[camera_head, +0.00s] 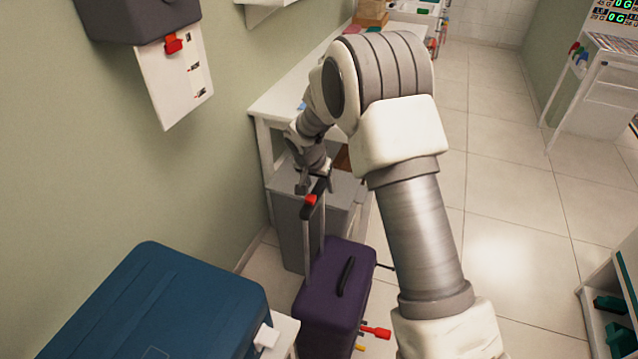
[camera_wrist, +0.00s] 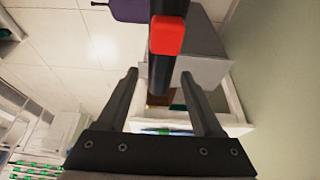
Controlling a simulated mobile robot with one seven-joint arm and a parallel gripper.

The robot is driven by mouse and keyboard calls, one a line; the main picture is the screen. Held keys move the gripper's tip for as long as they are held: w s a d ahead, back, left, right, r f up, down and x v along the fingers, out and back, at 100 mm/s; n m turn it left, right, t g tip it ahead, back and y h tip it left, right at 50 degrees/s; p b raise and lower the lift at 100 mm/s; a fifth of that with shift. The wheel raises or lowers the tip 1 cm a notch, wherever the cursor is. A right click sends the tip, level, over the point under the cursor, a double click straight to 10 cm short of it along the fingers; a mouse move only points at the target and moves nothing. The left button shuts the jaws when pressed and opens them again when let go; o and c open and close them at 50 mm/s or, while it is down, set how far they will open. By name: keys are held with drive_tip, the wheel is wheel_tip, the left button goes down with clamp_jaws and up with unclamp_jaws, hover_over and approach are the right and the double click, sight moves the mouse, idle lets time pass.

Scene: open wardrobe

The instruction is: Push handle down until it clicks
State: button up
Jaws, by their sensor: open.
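A purple suitcase (camera_head: 332,300) stands upright on the floor, with its telescopic handle (camera_head: 316,222) extended above it. The black grip with a red button (camera_head: 310,199) tops the handle. In the wrist view the black grip (camera_wrist: 159,62) and its red button (camera_wrist: 168,36) show large, and part of the purple suitcase (camera_wrist: 131,9) is at the top edge. My gripper (camera_head: 316,186) is open at the top of the handle. In the wrist view the end of the grip lies between the fingertips of my gripper (camera_wrist: 159,75); I cannot tell whether they touch it.
A blue suitcase (camera_head: 165,305) stands at the lower left. A grey bin (camera_head: 290,222) is just behind the handle, beside a white table (camera_head: 285,100). A wall-mounted box (camera_head: 135,15) hangs at the upper left. Tiled floor (camera_head: 510,240) is clear to the right.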

clamp_jaws()
idle(0.3)
idle(1.1)
